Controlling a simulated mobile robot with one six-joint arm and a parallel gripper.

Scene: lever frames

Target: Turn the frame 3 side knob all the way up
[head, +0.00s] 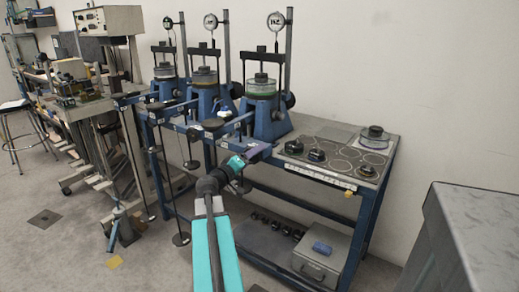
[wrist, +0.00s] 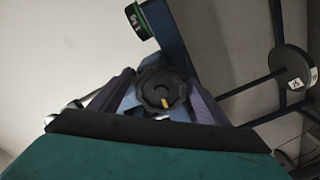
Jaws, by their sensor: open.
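The third lever frame (head: 270,122) is the nearest and rightmost of three blue frames on the bench in the head view. A dark round part (head: 290,100) shows at its right side. My gripper (head: 262,150) is open, low in front of this frame. In the wrist view, a black scalloped knob (wrist: 160,92) with a yellow mark sits between the two purple fingers of my gripper (wrist: 158,84). The yellow mark points downward in that view. I cannot tell whether the fingers touch the knob. In the head view I cannot make this knob out.
Dark weights (head: 316,155) lie on the bench top (head: 330,131) to the right. A grey box (head: 321,257) stands on the lower shelf. A grey cabinet (head: 470,245) is at the right. In the wrist view, a disc weight (wrist: 292,67) on a rod is to the right.

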